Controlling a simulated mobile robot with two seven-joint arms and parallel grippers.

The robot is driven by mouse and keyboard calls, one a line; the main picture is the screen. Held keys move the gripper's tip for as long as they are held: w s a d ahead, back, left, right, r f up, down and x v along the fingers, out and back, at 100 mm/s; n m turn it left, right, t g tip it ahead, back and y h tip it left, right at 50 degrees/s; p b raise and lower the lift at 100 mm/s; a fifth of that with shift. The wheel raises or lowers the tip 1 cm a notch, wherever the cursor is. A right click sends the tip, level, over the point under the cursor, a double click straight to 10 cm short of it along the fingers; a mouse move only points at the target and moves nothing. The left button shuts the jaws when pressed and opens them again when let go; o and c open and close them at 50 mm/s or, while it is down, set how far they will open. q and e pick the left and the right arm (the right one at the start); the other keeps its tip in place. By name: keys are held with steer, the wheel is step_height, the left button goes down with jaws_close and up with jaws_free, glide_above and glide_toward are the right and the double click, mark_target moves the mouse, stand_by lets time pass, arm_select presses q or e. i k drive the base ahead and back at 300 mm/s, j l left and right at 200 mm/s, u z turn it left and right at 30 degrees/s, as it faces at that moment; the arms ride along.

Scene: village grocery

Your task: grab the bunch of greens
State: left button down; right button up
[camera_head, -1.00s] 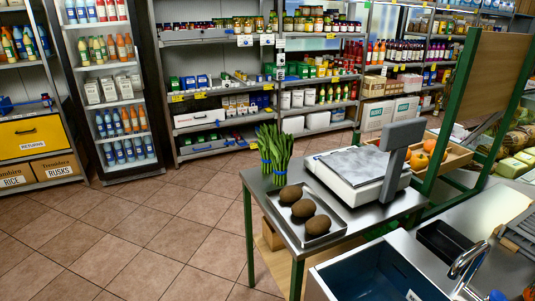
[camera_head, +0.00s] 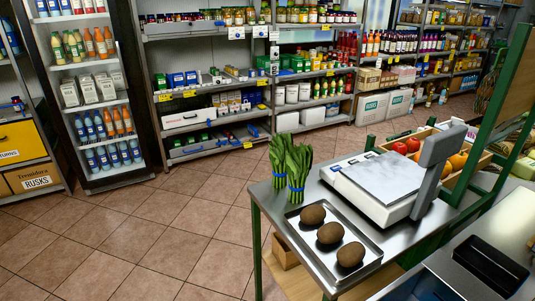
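Two bunches of leafy greens stand upright close together on the metal table (camera_head: 272,216), near its back left corner. The left bunch (camera_head: 279,160) and the right bunch (camera_head: 299,169) each have a blue band near the base. Their bases are beside the tray's back edge. Neither of my grippers shows in the head view.
A metal tray (camera_head: 371,253) with three brown round items (camera_head: 330,233) lies in front of the greens. A scale (camera_head: 380,187) stands to their right. A crate with tomatoes and oranges (camera_head: 472,170) is behind it. The tiled floor (camera_head: 150,235) left of the table is clear.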

mark_target(282, 143)
steer(key=i+j, duration=2.35)
steer(key=i+l, duration=0.05)
steer(key=i, duration=0.05)
